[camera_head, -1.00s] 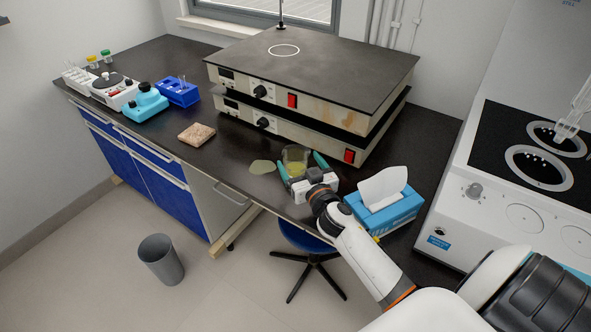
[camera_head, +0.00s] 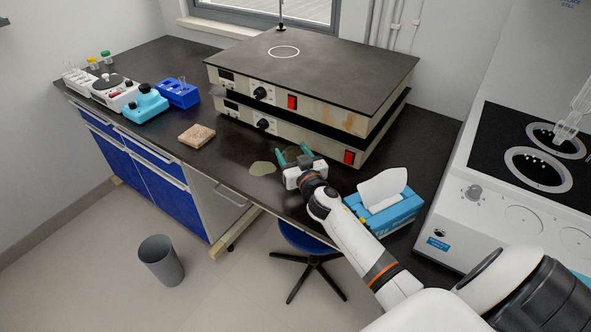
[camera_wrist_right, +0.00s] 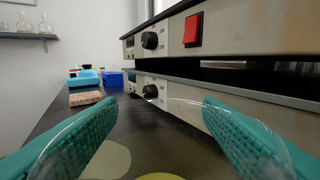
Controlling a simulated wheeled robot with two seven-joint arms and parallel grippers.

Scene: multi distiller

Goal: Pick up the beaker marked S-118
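My right gripper (camera_head: 292,152) is over the bench in front of the stacked hotplates, with its teal fingers apart on either side of a clear glass beaker. In the right wrist view, the fingers (camera_wrist_right: 158,105) flank the beaker, whose faint curved rim (camera_wrist_right: 185,100) overlaps both fingers. They appear closed against its sides. Yellow liquid (camera_wrist_right: 160,177) shows at the bottom edge of that view. The beaker stands out poorly in the head view, and I can read no S-118 marking. My left gripper is not in view.
Two stacked hotplates (camera_head: 345,75) stand just behind the gripper. A pale flat patch (camera_head: 263,168) lies left of it on the bench. A blue tissue box (camera_head: 395,212) stands to the right. A brown block (camera_head: 197,136) and a blue rack (camera_head: 180,93) are farther left.

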